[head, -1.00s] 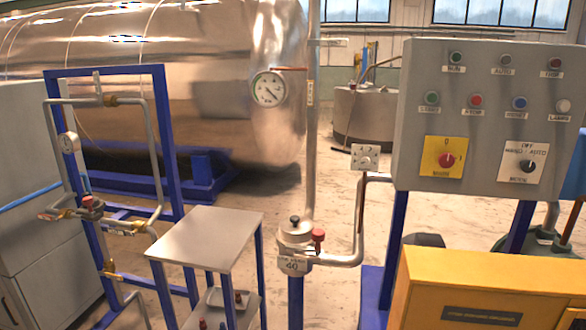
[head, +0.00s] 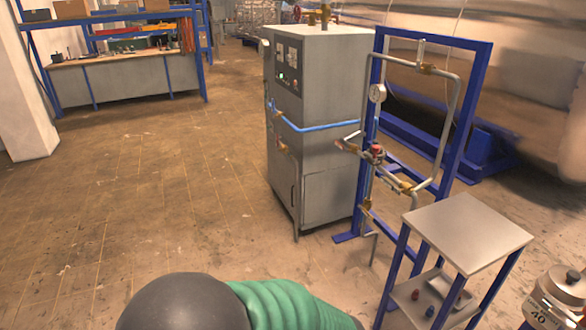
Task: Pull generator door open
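A tall grey cabinet (head: 315,120) stands at the centre of the head view; it may be the generator, but no label on it is readable. Its narrow left face carries a dark control panel (head: 288,65) with a small green light. The lower part of that face has a thin upright handle or edge (head: 293,205). I see no open gap there, and I cannot make out the full door outline. A blue pipe (head: 320,127) runs around the cabinet at mid height. Neither of my grippers is in view.
A blue pipe frame with valves (head: 458,125) stands right of the cabinet. A small metal-topped table (head: 468,232) is nearer. A silver tank (head: 540,85) lies behind. The tiled floor (head: 150,200) left of the cabinet is clear up to a workbench (head: 125,78).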

